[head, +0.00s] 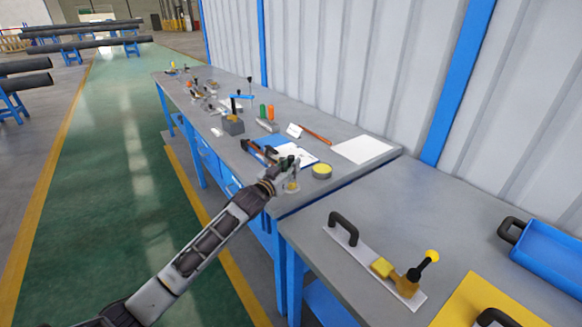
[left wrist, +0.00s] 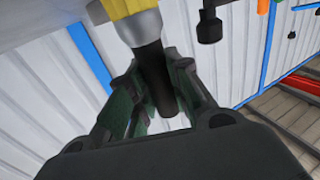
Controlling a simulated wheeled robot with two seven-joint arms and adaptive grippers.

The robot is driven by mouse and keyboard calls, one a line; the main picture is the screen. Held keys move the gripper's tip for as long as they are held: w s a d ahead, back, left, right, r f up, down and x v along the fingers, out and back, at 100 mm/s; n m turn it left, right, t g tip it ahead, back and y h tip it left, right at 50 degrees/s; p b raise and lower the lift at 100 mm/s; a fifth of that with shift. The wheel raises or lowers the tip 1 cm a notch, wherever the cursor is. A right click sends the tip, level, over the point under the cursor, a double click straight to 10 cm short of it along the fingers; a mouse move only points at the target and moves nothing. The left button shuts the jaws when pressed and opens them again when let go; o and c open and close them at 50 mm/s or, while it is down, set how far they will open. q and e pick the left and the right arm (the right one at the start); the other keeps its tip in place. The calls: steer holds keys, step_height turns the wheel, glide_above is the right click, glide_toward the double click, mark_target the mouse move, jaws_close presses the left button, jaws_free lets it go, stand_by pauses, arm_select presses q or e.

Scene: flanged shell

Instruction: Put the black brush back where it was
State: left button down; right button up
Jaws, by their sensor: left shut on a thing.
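My left gripper (head: 288,164) is over the front end of the far workbench. In the left wrist view its green-grey fingers (left wrist: 160,85) are closed around the black handle of the brush (left wrist: 155,72). A silver collar and a yellow end of the brush point away from the gripper, towards the grey bench top. In the head view the brush is small and mostly hidden by the gripper; a yellowish part (head: 291,186) shows just below the fingers. I cannot tell whether its end touches the bench. My right gripper is not in view.
A round yellow-topped tin (head: 321,171) stands right of the gripper. A blue clipboard (head: 268,146) with papers, a white sheet (head: 362,149) and green and orange cylinders (head: 270,111) lie behind. The near bench holds a long plate (head: 345,247) with a black handle and a blue tray (head: 548,258).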

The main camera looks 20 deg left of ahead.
arm_select(q)
steer(key=shift+f, duration=0.1)
steer(key=c, duration=1.5)
jaws_free()
steer(key=shift+o, duration=0.9)
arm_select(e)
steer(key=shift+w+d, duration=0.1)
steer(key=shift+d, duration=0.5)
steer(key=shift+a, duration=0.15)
